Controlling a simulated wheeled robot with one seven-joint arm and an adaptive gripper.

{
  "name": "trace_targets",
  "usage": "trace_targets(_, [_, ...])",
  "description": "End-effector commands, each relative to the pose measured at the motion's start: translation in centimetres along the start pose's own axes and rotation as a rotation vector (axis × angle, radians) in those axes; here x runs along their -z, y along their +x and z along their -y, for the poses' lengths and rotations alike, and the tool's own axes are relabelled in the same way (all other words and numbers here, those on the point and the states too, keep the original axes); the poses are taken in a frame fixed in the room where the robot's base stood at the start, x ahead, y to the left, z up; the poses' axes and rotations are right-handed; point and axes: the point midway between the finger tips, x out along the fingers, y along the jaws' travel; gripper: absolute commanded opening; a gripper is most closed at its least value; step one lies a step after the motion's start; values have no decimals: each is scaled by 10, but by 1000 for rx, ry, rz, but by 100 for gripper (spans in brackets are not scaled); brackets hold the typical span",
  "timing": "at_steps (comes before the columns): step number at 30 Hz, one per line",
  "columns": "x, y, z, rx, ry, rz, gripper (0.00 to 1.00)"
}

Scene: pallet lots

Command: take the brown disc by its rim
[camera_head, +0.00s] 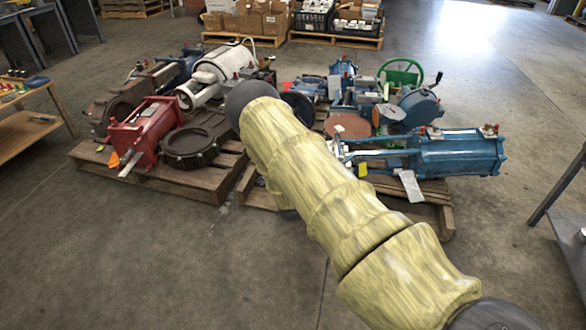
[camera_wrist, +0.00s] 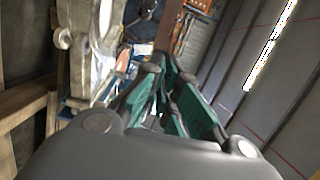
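The brown disc (camera_head: 347,125) lies nearly flat among blue machine parts on the right pallet (camera_head: 432,214). Its face and left rim show in the head view. My arm crosses in front, left of the disc. My gripper is hidden behind the arm in the head view. In the wrist view my gripper (camera_wrist: 170,70) shows green-padded fingers with a narrow gap and nothing clearly held. It appears apart from the disc, which I cannot make out for sure in the wrist view.
A blue cylinder (camera_head: 460,153) lies right of the disc, with a green handwheel (camera_head: 401,74) behind. The left pallet holds a red machine part (camera_head: 147,130), a dark round flange (camera_head: 190,147) and a white cylinder (camera_head: 222,66). The floor in front is clear.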

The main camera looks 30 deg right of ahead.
Motion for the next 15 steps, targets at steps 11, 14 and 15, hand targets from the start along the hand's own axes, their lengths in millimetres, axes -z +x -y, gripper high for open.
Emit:
trace_targets(11, [2, 0, 26, 1, 1, 0, 0])
trace_targets(14, [2, 0, 32, 1, 1, 0, 0])
trace_targets(15, [2, 0, 34, 1, 1, 0, 0])
